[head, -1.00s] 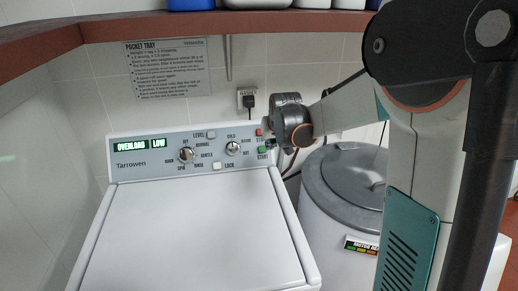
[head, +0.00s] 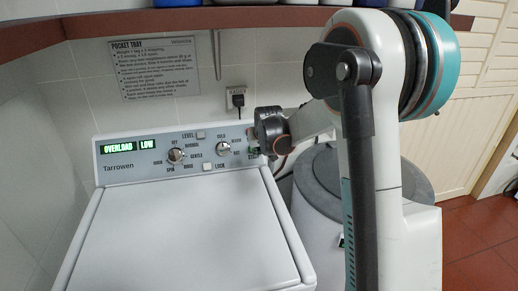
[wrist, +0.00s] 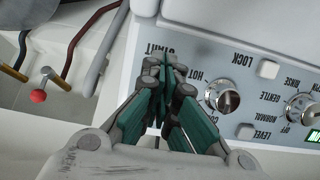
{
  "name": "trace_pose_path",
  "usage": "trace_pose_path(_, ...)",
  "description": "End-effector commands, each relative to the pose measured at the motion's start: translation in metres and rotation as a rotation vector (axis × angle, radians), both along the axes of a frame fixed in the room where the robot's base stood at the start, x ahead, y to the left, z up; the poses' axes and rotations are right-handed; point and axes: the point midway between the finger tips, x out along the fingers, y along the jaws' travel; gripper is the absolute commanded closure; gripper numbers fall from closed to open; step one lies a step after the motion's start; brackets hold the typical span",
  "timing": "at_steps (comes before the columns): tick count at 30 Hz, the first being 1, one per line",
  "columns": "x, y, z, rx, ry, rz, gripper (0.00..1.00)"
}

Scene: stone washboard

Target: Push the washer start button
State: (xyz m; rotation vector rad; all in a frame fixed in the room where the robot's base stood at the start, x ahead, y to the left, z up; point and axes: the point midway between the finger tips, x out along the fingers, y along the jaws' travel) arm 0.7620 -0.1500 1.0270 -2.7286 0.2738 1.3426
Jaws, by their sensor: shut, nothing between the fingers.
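The white washer (head: 190,220) stands at the left with its lid shut and a grey control panel (head: 125,175) at its back. My gripper (wrist: 166,62) is shut and empty, with its fingertips over the START end of the panel in the wrist view. The START label (wrist: 158,49) reads upside down there, just beyond the tips. The start button is hidden by the fingers in the wrist view. In the head view a bit of green (head: 252,150) shows beside my gripper. I cannot tell whether the tips touch the button.
The panel has dials (head: 176,156) and a LOCK button (wrist: 268,69); its display (head: 118,148) reads OVERLOAD and LOW. A grey-lidded tub (head: 316,182) stands at the right. A shelf (head: 110,39) runs above. A plug (head: 238,100) sits in the wall outlet.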

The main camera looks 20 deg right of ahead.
Motion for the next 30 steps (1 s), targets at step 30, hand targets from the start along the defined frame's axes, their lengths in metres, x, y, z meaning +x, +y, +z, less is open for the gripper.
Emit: trace_pose_path(30, 0.049, -0.01, -0.04, 0.0, 0.0, 0.0, 1.0)
